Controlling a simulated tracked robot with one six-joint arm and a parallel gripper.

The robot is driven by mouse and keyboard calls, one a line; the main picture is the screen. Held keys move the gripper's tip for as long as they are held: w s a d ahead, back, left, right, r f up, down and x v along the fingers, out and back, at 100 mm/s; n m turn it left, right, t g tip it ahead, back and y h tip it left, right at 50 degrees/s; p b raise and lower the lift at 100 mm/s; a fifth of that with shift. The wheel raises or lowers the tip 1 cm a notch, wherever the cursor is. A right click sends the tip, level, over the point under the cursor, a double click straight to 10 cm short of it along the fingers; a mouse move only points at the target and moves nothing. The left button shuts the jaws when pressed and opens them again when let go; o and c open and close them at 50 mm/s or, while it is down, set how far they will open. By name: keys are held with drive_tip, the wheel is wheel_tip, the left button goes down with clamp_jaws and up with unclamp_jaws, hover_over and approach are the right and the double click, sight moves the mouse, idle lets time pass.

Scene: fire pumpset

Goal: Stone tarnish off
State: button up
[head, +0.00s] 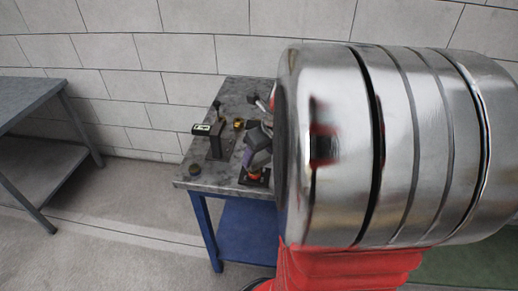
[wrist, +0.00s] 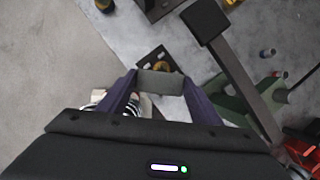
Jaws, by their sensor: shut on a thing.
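My gripper (wrist: 160,86) has its two purple fingers shut on a grey-green block, which looks like the stone (wrist: 161,82). The stone spans the gap between the fingertips. Just beyond it in the wrist view is a black plate (wrist: 147,56) with pale spots and a brass-coloured part (wrist: 161,66), partly hidden by the stone. I cannot tell whether the stone touches the brass part. In the head view my gripper (head: 256,154) is low over the bench, above a small black plate (head: 262,182) with an orange-red part. Tarnish cannot be made out.
The grey-topped bench (head: 220,173) has a blue frame. The wrist view shows a green stand (wrist: 238,100) and a red object (wrist: 303,140) at right. My arm hides the bench's right side.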

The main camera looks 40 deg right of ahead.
drive_tip(key=shift+r, duration=1.2)
drive_tip(key=shift+w, duration=0.1)
